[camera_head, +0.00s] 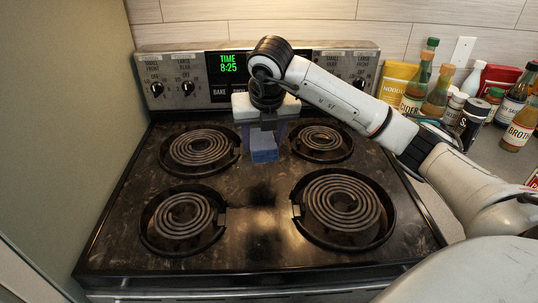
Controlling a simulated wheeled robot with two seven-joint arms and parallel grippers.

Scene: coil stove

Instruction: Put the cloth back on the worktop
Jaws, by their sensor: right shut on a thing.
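A blue cloth (264,148), small and folded-looking, is at the middle of the stove top, between the two back coils. My right gripper (264,132) points down over it and is shut on it. Whether the cloth touches the stove surface cannot be told. The worktop (436,205) shows as a grey strip to the right of the stove, partly hidden by my right arm. My left gripper is not in view.
The black stove top (245,235) carries several coil burners, such as the front right one (342,203). Behind it stands the control panel (222,88) with knobs. Bottles (437,92) and jars crowd the worktop's back right. A wall (65,120) borders the left.

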